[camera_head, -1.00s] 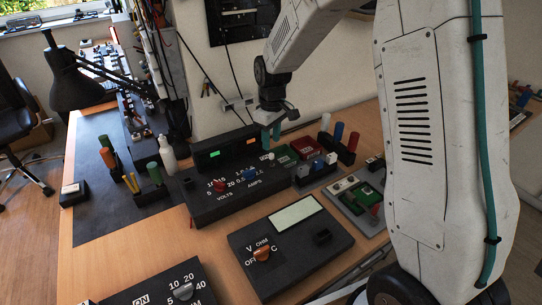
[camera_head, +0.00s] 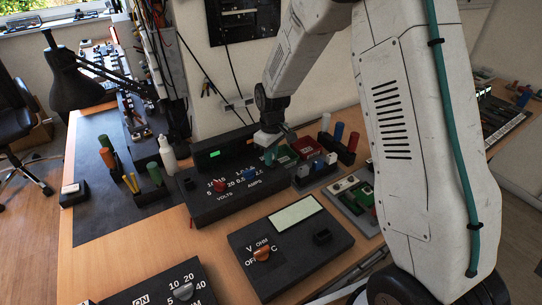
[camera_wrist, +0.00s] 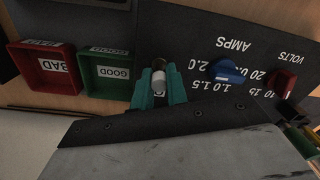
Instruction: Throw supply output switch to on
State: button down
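The supply (camera_head: 228,203) is a black sloped box on the bench with a red VOLTS knob (camera_head: 219,186) and a blue AMPS knob (camera_head: 249,174). Its output switch (camera_wrist: 159,82) shows in the wrist view as a short pale-tipped lever beside the AMPS scale. My gripper (camera_wrist: 159,76) has its teal fingers on either side of this lever, seemingly with small gaps. In the head view my gripper (camera_head: 273,154) is low over the supply's right end and hides the switch. Which way the lever is thrown cannot be told.
A green GOOD tray (camera_wrist: 106,74) and a red BAD tray (camera_wrist: 45,68) stand close beside the supply. A meter (camera_head: 289,243) lies in front. Several coloured handles stand in a rack (camera_head: 342,152) to the right. A white bottle (camera_head: 168,154) stands at the left.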

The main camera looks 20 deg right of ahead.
jog(key=shift+w+f+g+h, duration=0.1)
jog(key=shift+w+g+h, duration=0.25)
jog(key=shift+g, duration=0.85)
jog(key=c, duration=1.4)
grip_release()
jog(key=v, duration=0.8)
